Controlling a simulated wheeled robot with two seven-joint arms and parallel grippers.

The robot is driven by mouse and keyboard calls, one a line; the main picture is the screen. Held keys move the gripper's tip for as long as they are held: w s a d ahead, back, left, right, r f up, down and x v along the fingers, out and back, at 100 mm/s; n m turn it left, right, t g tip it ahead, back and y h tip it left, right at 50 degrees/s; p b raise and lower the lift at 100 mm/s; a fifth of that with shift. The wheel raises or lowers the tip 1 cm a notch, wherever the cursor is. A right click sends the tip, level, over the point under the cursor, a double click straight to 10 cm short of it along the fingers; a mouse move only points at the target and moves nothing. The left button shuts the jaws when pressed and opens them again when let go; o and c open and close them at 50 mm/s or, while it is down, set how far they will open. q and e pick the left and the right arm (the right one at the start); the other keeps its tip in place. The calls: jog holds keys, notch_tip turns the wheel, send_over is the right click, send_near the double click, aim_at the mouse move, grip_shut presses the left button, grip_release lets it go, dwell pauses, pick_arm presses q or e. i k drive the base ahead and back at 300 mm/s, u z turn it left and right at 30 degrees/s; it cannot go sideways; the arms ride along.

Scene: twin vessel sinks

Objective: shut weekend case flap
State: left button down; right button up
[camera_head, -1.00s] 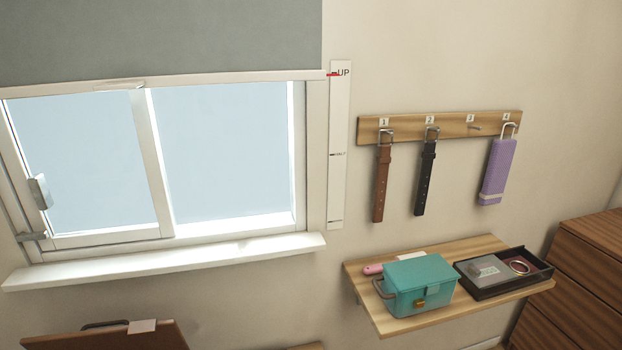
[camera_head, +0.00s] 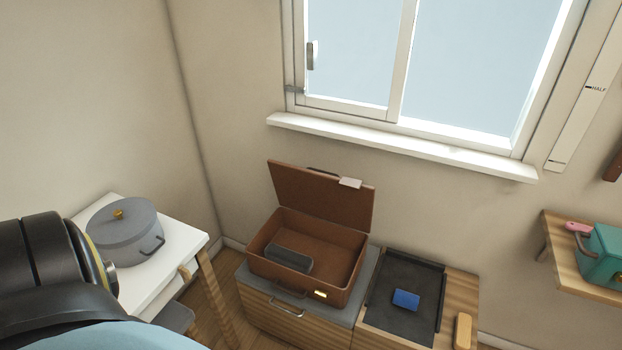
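The weekend case is a brown open case (camera_head: 341,285) on a grey mat on a low wooden cabinet under the window. Its flap (camera_head: 322,198) stands up at the back, tilted slightly backward, with a pale tag on its top edge. A dark grey box-like item (camera_head: 289,259) lies inside the case at the left. A brass latch shows on the case's front, with a handle beside it. Part of my arm fills the lower left corner, apart from the case. Neither gripper is in view.
A grey lidded pot (camera_head: 124,231) stands on a white table (camera_head: 190,240) at the left. Right of the case, a dark tray (camera_head: 385,312) holds a blue item (camera_head: 406,299). A teal box (camera_head: 605,255) sits on a wall shelf (camera_head: 560,240). The window sill (camera_head: 400,148) juts out above the flap.

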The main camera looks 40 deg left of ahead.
aim_at(345, 201)
jog(key=z, duration=0.05)
jog(key=k, duration=0.7)
jog(key=u, duration=0.95)
jog(key=i, duration=1.6)
jog(key=z, duration=0.75)
